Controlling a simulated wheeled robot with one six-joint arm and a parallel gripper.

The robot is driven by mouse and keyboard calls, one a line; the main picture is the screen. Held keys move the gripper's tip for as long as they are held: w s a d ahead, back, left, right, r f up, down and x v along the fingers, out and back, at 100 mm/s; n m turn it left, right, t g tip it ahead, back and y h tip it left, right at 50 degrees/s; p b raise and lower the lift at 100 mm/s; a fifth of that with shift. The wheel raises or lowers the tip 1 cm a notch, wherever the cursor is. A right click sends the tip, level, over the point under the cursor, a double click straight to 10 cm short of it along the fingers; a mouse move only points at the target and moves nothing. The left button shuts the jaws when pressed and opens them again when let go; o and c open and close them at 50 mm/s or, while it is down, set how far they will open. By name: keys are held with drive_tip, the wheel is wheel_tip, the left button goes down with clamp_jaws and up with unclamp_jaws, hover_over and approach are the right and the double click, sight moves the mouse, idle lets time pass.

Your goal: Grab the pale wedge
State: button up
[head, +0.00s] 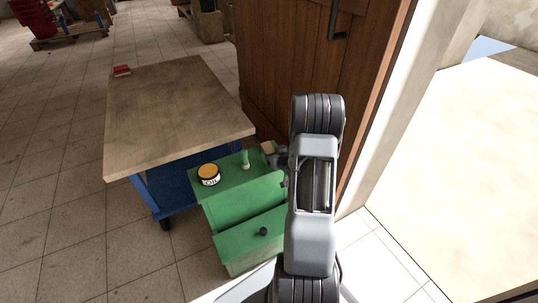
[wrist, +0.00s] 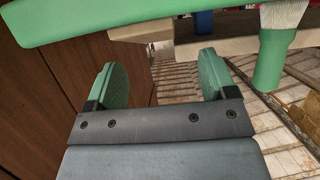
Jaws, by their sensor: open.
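The pale wedge (head: 267,147) is a small beige piece at the back right of the green cabinet's top (head: 226,178), near the wooden door. In the head view, my gripper (head: 279,158) is right beside the wedge, on its right, and partly hidden by my arm. In the wrist view, my gripper (wrist: 162,80) is open, with its two green-padded fingers apart and nothing between them.
A drawer (head: 250,238) is open at the front. A table (head: 175,110) stands behind left, the door (head: 290,60) behind.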

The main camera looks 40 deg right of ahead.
sight(268, 148)
drive_tip(key=shift+b+x, duration=1.2)
drive_tip(key=shift+x, duration=1.7)
drive_tip(key=shift+d, duration=0.2)
drive_tip(key=shift+c, duration=0.3)
drive_tip(key=c, duration=0.9)
drive_tip(key=shift+c, duration=0.2)
drive_tip(key=shift+r, duration=0.1)
